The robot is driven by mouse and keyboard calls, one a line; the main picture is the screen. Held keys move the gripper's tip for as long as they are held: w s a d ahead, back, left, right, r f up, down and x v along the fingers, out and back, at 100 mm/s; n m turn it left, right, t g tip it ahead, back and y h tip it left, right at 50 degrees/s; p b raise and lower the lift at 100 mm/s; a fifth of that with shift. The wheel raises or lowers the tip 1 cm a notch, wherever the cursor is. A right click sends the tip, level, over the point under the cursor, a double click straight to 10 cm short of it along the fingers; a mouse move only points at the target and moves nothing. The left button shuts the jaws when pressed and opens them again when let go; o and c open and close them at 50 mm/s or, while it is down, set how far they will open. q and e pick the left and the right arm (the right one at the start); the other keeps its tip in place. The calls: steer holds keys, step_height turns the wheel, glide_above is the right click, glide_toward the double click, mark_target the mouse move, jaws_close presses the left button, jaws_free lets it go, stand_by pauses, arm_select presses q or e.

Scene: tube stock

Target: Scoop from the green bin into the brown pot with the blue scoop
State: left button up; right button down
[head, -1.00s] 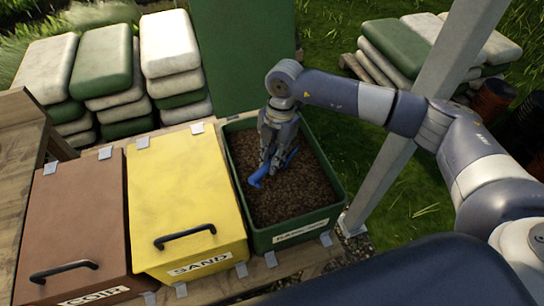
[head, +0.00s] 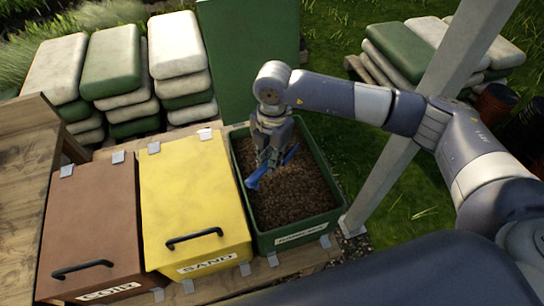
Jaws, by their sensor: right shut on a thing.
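The green bin (head: 308,231) stands open, its lid (head: 250,62) raised upright behind it. It is filled with dark brown crumbly material (head: 292,200). My right gripper (head: 272,158) reaches down over the bin's left part and is shut on the blue scoop (head: 257,177). The scoop slants just at or above the brown surface; I cannot tell whether its tip touches it or carries any. The brown pot is not clearly seen. My left gripper is not in view.
A yellow SAND bin (head: 190,200) and a brown COIR bin (head: 88,225), both lidded, stand to the left. A grey post (head: 400,150) rises right of the green bin. Stacked sacks (head: 110,65) lie behind. Dark reddish pots (head: 495,102) stand at far right.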

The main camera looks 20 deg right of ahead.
mark_target(266, 164)
steer(key=shift+s+a+r+h+p, duration=0.15)
steer(key=shift+a+r+p, duration=0.1)
steer(key=shift+r, duration=0.2)
steer(key=shift+s+a+r+h+p, duration=0.15)
steer(key=shift+r+p, duration=0.15)
steer(key=shift+r, duration=0.2)
steer(key=shift+s+a+r+p, duration=0.15)
steer(key=shift+a+r+p, duration=0.1)
steer(key=shift+r, duration=0.2)
